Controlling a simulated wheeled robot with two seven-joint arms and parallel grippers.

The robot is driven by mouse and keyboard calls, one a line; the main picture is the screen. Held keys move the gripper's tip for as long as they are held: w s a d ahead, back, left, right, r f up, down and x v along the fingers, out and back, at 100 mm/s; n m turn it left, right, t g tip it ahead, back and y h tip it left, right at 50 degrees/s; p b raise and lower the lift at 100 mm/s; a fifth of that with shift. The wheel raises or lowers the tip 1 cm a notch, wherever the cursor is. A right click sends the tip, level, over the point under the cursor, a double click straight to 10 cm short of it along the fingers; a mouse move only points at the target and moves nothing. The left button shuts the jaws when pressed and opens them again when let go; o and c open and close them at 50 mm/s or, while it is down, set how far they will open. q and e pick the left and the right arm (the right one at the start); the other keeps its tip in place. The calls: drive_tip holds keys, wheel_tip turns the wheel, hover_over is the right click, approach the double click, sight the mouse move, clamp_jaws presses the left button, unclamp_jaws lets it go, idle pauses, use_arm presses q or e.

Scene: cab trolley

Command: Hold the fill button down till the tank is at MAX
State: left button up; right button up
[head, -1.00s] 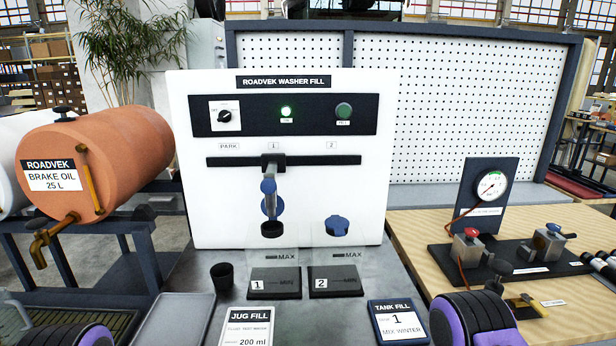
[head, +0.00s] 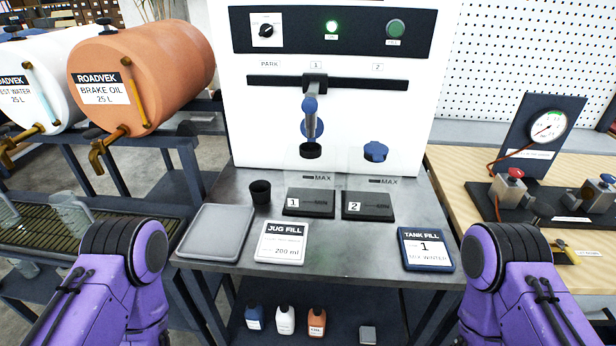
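The white washer fill panel (head: 260,110) stands at the back of the grey bench. On its dark strip are a black rotary knob (head: 266,31), a lit green lamp (head: 331,27) and a dull green button (head: 395,29), likely the fill button; its label is too small to read. The filler arm (head: 312,100) hangs over clear tank 1 (head: 306,170), at rail mark 1. Clear tank 2 (head: 376,172) with a blue cap stands to its right. Both carry MAX marks; I cannot make out a liquid level. Both purple arms show at the bottom, but neither gripper is in view.
A tank fill card (head: 428,249) reads 1, mix winter. A jug fill card (head: 283,243), grey tray (head: 216,232) and black cup (head: 260,192) sit on the bench. Drums (head: 150,70) stand left; a gauge stand (head: 540,130) is right. Several bottles (head: 285,319) stand below.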

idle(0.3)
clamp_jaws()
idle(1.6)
